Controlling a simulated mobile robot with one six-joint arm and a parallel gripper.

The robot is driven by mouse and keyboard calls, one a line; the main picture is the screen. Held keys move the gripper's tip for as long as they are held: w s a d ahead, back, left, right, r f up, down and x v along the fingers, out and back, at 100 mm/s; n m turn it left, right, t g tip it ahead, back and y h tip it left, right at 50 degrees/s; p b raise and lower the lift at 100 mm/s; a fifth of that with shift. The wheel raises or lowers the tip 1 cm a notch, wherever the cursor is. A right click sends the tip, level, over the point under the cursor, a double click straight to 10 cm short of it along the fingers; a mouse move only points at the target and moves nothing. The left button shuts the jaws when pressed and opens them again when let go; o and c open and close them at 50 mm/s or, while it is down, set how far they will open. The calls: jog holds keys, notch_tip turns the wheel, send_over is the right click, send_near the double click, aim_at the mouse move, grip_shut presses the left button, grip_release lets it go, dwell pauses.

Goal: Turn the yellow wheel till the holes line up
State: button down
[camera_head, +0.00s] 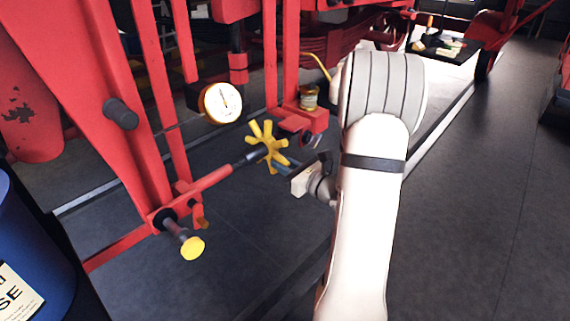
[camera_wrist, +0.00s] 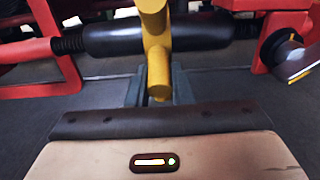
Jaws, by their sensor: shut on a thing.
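The yellow wheel (camera_head: 268,146) is a spoked star wheel on a dark shaft on the red frame. In the wrist view its yellow spoke (camera_wrist: 157,62) comes down in front of a dark cylinder (camera_wrist: 200,37) that lies across the picture. My gripper (camera_head: 283,166) reaches the wheel from the lower right in the head view. In the wrist view my gripper (camera_wrist: 157,97) is shut on the lower end of this spoke, one grey finger on each side. I cannot make out the holes in either view.
A round white gauge (camera_head: 222,103) hangs left of the wheel, and a small can (camera_head: 308,98) stands on a red bracket above right. A yellow-ended rod (camera_head: 192,247) sticks out at lower left. A blue drum (camera_head: 30,250) stands at the left edge. The floor at right is clear.

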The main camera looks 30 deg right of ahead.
jog(key=shift+w+a+f, duration=0.1)
jog(key=shift+w+f, duration=0.1)
jog(key=shift+f, duration=0.5)
jog(key=shift+b, duration=0.3)
jog(key=shift+w+a+f+b, duration=0.15)
jog(key=shift+w+f+b, duration=0.25)
jog(key=shift+f+b, duration=0.2)
jog(key=shift+w+f, duration=0.15)
jog(key=c, duration=1.2)
grip_release()
jog(key=shift+c, duration=0.2)
